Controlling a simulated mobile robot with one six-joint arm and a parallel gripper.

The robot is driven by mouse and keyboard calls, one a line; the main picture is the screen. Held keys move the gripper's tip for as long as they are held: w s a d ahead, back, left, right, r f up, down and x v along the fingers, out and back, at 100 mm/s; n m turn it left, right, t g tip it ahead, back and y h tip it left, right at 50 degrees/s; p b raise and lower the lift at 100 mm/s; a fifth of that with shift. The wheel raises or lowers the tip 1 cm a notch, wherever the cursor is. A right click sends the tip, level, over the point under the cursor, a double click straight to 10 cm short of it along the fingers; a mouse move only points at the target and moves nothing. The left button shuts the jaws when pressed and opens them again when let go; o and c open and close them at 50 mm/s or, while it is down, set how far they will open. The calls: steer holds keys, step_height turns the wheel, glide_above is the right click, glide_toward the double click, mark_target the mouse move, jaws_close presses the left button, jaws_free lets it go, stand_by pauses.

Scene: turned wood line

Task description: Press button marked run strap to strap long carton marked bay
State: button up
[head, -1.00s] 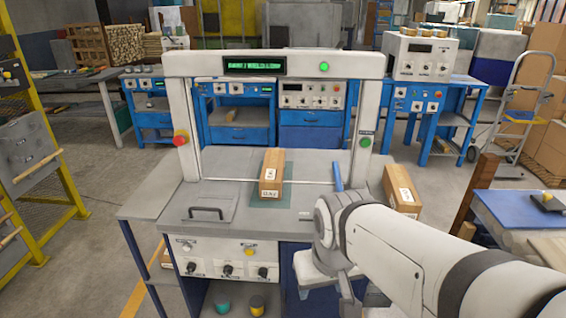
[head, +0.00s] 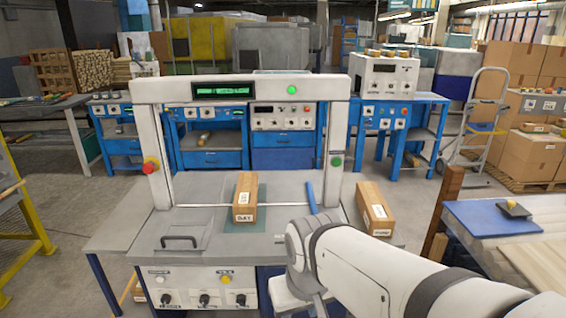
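The strapping machine's white arch (head: 140,92) stands over a grey table. A long brown carton (head: 247,184) lies under the arch on a green mat, with a white end label that seems to read BAY. A green button (head: 337,160) sits on the right post, with a small label above it too small to read. A red button (head: 150,166) sits on the left post. The front panel has a yellow button (head: 226,279), a white button and black knobs. My gripper (head: 318,302) is low at the machine's front right, below my wrist; its fingers are not clear. No button is being touched.
A second long carton (head: 375,208) with white labels lies right of the arch. A blue bar (head: 311,197) stands on the table near the right post. A wooden post (head: 443,212) and a blue-topped bench (head: 487,219) are at right. A yellow frame is at left.

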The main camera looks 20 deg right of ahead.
jaws_close()
stand_by(1.4)
